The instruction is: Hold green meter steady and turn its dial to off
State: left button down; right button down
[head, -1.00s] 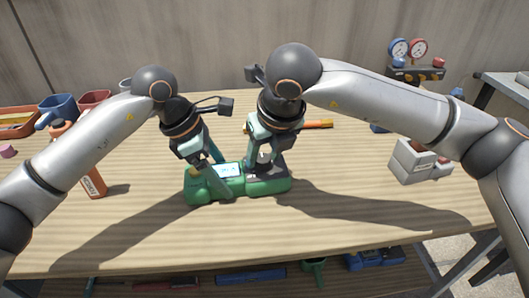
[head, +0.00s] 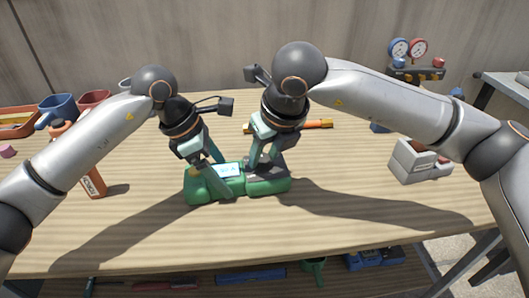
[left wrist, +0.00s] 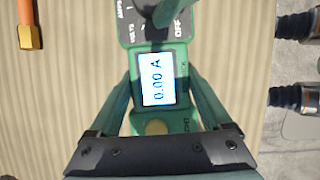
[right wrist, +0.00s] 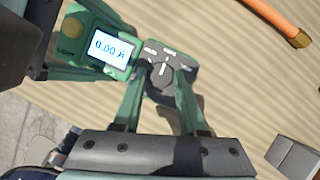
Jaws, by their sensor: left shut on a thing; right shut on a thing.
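The green meter (head: 270,187) lies flat on the wooden bench, its screen (left wrist: 157,80) lit and reading 0.00 A. My left gripper (head: 214,182) is shut across the meter's body at the screen end. The grey dial face (right wrist: 162,72) is at the meter's other end. My right gripper (head: 262,165) comes down from above and is shut on the dial, one finger on each side. A white mark on the dial shows in the right wrist view. AMPS, VOLTS and OFF are printed around it in the left wrist view, where a finger covers the dial. Which label the mark meets I cannot tell.
An orange-handled tool (head: 312,125) lies behind the meter. An orange item (head: 93,184) stands to the left, with bins (head: 58,107) behind it. A grey box (head: 418,160) and a gauge set (head: 412,62) are to the right. The bench in front of the meter is clear.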

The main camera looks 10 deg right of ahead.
jog(key=n+y, duration=0.1)
jog(key=n, duration=0.2)
jog(key=n+g, duration=0.1)
jog(key=n, duration=0.2)
jog(key=shift+w+d+y, duration=0.2)
jog(key=shift+y, duration=0.2)
jog(key=n, duration=0.1)
jog(key=n+g, duration=0.1)
jog(key=n, duration=0.1)
jog(key=n+g+y, duration=0.1)
jog(key=n, duration=0.1)
jog(key=shift+w, duration=0.25)
jog(key=n+g, duration=0.1)
jog(key=n, duration=0.1)
jog(key=n+g, duration=0.1)
jog(key=n, duration=0.3)
jog(key=shift+w+n+g, duration=0.25)
jog(key=shift+n+g, duration=0.15)
jog(key=shift+w+a+n+g+h, duration=0.1)
jog(key=shift+n+g+h, duration=0.35)
jog(key=shift+n, duration=0.85)
jog(key=shift+w+n+g+h, duration=0.1)
jog(key=shift+n+g+h, duration=0.3)
jog(key=shift+n, duration=0.9)
jog(key=shift+c, duration=2.2)
grip_release()
jog(key=shift+r, duration=0.1)
jog(key=v, duration=0.7)
jog(key=shift+r, duration=0.15)
